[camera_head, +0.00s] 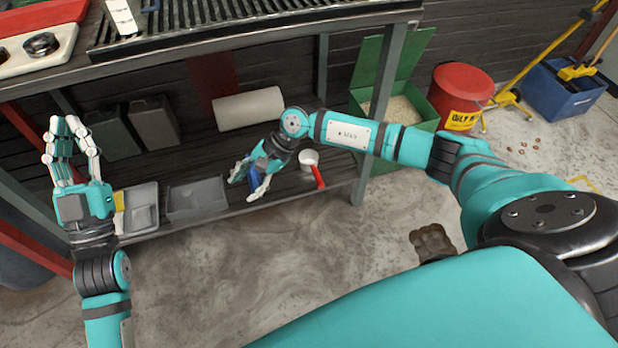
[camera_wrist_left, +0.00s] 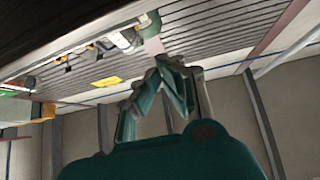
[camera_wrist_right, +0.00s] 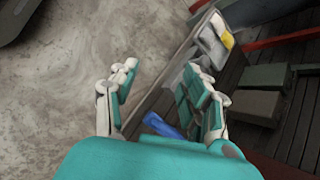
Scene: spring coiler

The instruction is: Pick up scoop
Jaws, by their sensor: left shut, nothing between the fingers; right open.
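A white round cup with a red handle (camera_head: 319,177), which looks like a scoop, lies on the lower shelf near its front edge, just right of my right gripper. A blue object (camera_head: 256,166) is on the shelf by the fingers of my right gripper (camera_head: 249,182); it also shows between them in the right wrist view (camera_wrist_right: 160,125). I cannot tell whether the blue object is a scoop too; it is partly hidden. My right gripper is open, its fingers apart over the shelf's front edge. My left gripper (camera_head: 62,122) is shut and empty, raised at the left.
Grey trays (camera_head: 196,198) sit on the shelf left of my right gripper. The upper bench (camera_head: 340,30) overhangs the shelf. A green bin (camera_head: 408,108) and red bucket (camera_head: 462,90) stand right. Floor in front is mostly clear.

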